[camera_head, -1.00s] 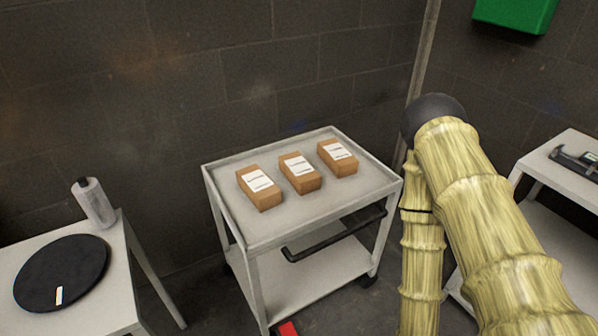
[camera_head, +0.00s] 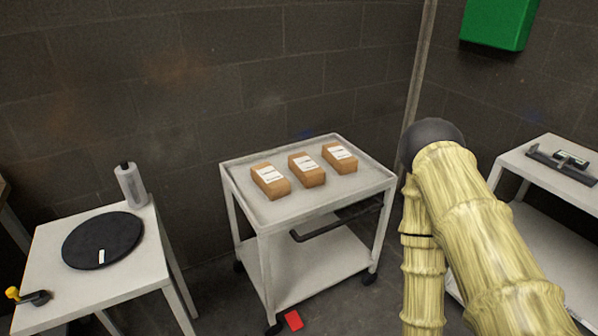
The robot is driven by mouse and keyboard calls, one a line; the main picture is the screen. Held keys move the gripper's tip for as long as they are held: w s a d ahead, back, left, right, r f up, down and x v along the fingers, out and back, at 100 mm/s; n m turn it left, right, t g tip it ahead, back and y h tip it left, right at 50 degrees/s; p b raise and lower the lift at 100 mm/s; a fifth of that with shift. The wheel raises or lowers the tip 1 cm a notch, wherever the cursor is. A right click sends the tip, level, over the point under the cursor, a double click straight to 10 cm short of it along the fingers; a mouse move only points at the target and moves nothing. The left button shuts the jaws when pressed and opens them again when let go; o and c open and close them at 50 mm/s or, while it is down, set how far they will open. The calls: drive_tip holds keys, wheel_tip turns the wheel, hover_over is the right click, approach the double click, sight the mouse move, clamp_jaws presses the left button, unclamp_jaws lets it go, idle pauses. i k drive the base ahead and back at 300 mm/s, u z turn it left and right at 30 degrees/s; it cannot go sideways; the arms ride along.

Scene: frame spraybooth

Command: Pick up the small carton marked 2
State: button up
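Three small brown cartons with white labels stand in a row on the top tray of a grey trolley (camera_head: 335,205): a left carton (camera_head: 271,181), a middle carton (camera_head: 307,170) and a right carton (camera_head: 340,158). The label print is too small to read, so I cannot tell which carton is marked 2. My gripper is not in view.
A white table (camera_head: 62,293) at left bears a black disc (camera_head: 103,240), a grey bottle (camera_head: 131,185) and a yellow-handled tool (camera_head: 28,296). Another table (camera_head: 570,213) stands at right with a dark device (camera_head: 562,166). A red item (camera_head: 293,320) lies on the floor. A green box (camera_head: 497,22) hangs above.

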sight(309, 173)
drive_tip(key=u, duration=0.2)
drive_tip(key=i, duration=1.05)
drive_tip(key=u, duration=0.1)
